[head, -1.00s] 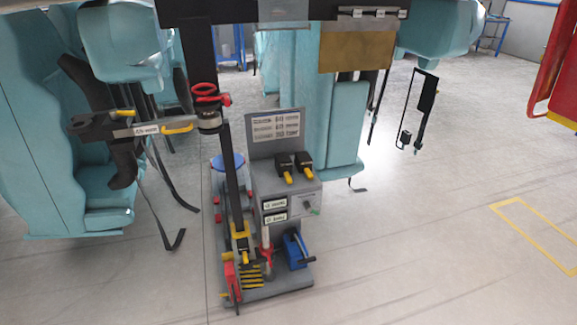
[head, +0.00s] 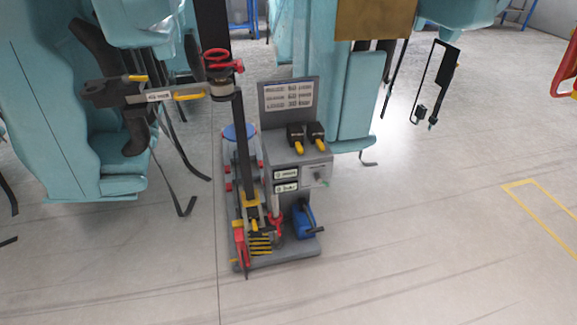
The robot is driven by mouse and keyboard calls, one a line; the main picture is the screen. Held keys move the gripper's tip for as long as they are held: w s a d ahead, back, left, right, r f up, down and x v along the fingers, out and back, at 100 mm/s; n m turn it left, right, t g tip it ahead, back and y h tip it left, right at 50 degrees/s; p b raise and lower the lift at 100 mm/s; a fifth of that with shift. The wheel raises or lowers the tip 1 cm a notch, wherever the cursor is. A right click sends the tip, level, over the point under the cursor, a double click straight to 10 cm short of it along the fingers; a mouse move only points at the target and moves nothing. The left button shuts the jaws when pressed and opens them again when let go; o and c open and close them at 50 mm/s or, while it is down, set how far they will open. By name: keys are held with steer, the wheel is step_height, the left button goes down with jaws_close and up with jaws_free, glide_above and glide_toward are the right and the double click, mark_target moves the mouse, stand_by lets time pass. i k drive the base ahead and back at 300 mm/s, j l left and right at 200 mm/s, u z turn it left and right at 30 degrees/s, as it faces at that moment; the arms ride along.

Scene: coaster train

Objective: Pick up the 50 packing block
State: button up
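I cannot single out the 50 packing block with certainty. A wheeled test stand (head: 285,258) stands on the floor at the centre. Low on its base are a yellow-and-black striped piece (head: 260,243), a red part (head: 241,247) and a blue tool with a dark handle (head: 304,221). Their small labels are not readable. The stand's dark post carries a grey side arm (head: 130,94) with yellow parts, reaching left, and a red ring (head: 216,56). My gripper is not in view.
Teal seats (head: 60,110) hang or stand at the left, with black straps dangling low. Another teal seat (head: 358,95) is behind the stand. A yellow floor outline (head: 545,215) is at the right. The floor in front and to the right is clear.

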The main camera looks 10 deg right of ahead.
mark_target(251, 212)
steer(key=i+u, duration=0.1)
steer(key=u, duration=0.55)
steer(key=i+l+u, duration=0.6)
steer(key=l+u, duration=0.3)
steer(key=i+l, duration=0.15)
steer(key=l, duration=0.2)
steer(key=i+l, duration=0.2)
steer(key=i+l+u, duration=0.1)
steer(key=l, duration=0.35)
steer(key=i, duration=0.05)
